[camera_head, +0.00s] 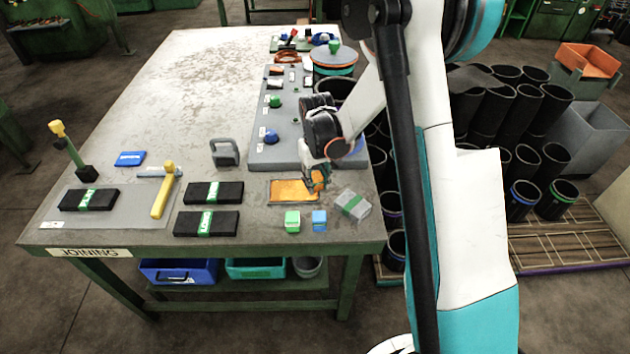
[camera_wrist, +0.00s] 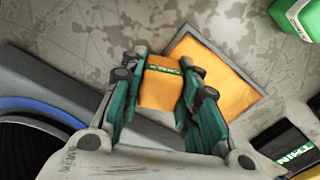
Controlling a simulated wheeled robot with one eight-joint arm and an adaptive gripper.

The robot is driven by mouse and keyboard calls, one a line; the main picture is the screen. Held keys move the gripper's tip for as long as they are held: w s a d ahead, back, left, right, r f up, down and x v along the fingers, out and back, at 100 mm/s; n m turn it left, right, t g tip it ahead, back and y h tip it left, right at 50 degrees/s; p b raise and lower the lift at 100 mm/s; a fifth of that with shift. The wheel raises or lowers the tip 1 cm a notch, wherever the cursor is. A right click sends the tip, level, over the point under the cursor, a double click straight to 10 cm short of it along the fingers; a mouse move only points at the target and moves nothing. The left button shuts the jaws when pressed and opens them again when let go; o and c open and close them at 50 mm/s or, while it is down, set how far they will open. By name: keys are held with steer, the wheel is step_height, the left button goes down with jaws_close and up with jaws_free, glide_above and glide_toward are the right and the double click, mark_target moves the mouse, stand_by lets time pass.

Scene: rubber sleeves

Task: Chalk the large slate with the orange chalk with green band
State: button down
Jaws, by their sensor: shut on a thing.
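The orange chalk with green band (camera_wrist: 160,85) is a block between the fingers of my gripper (camera_wrist: 163,95) in the wrist view. My gripper (camera_head: 318,182) is shut on it over the right end of the slate in the head view. The slate (camera_head: 290,190) is a flat rectangle with a thin dark frame and an orange face, lying near the table's front edge. Its orange face also shows behind the chalk in the wrist view (camera_wrist: 225,75). My fingers hide part of the slate, and I cannot tell whether the chalk touches it.
A green block (camera_head: 292,222) and a blue block (camera_head: 319,220) stand in front of the slate. A pale box with a green band (camera_head: 352,204) lies to its right. A raised grey board (camera_head: 262,158) lies behind. Black green-banded packs (camera_head: 207,223) lie to the left.

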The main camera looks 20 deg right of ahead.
mark_target(317, 176)
steer(key=shift+d+r+p, duration=0.15)
steer(key=shift+r+p, duration=0.1)
steer(key=shift+r, duration=0.35)
steer(key=shift+d+r+p, duration=0.15)
steer(key=shift+r+p, duration=0.05)
steer(key=shift+r, duration=0.4)
steer(key=shift+s+a+r, duration=0.1)
steer(key=shift+a+r, duration=0.05)
steer(key=shift+r, duration=0.2)
steer(key=shift+r+p, duration=1.7)
steer(key=shift+r, duration=0.85)
